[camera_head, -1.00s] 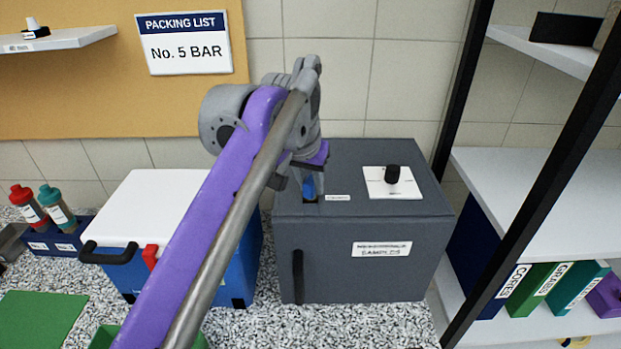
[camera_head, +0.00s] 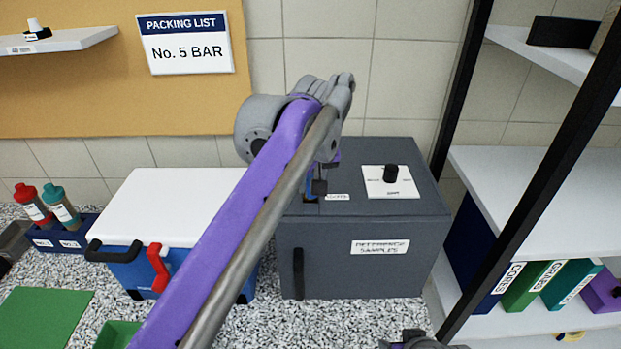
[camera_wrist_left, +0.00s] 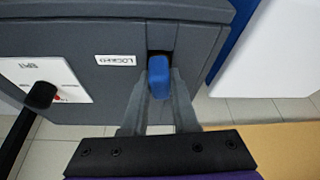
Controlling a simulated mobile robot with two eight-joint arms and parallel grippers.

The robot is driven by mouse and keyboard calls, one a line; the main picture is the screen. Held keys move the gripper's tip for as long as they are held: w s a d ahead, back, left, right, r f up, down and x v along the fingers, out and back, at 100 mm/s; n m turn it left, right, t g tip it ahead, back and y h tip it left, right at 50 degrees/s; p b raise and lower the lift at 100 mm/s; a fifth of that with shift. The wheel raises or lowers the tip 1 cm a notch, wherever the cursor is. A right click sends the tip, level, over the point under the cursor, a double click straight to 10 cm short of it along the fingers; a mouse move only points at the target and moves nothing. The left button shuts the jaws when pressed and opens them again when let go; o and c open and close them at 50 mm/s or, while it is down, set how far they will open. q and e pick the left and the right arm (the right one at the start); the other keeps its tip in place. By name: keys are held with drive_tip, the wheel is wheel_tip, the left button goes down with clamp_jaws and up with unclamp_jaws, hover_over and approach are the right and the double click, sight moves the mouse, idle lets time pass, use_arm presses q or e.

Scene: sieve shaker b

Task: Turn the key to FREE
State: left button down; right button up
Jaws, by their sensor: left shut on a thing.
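The grey cabinet (camera_head: 345,260) has a white plate (camera_head: 405,188) on top with a black knob-like key (camera_head: 390,173) standing upright on it. The plate's lettering is too small to read. In the left wrist view the key (camera_wrist_left: 42,95) is at the left, apart from my fingers. My left gripper (camera_wrist_left: 158,95) is shut on a blue tab (camera_wrist_left: 159,77) at a dark slot in the cabinet top, beside a small white label (camera_wrist_left: 116,60) that seems to read LOCKED. In the head view my left gripper (camera_head: 318,188) partly hides the tab. My right gripper's fingers do not show.
A blue cooler with a white lid (camera_head: 170,205) stands left of the cabinet. A black-framed shelf (camera_head: 540,220) with binders stands close on its right. The tiled wall is behind.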

use_arm(q)
drive_tip(key=shift+n, duration=0.3)
drive_tip(key=c, duration=0.6)
unclamp_jaws()
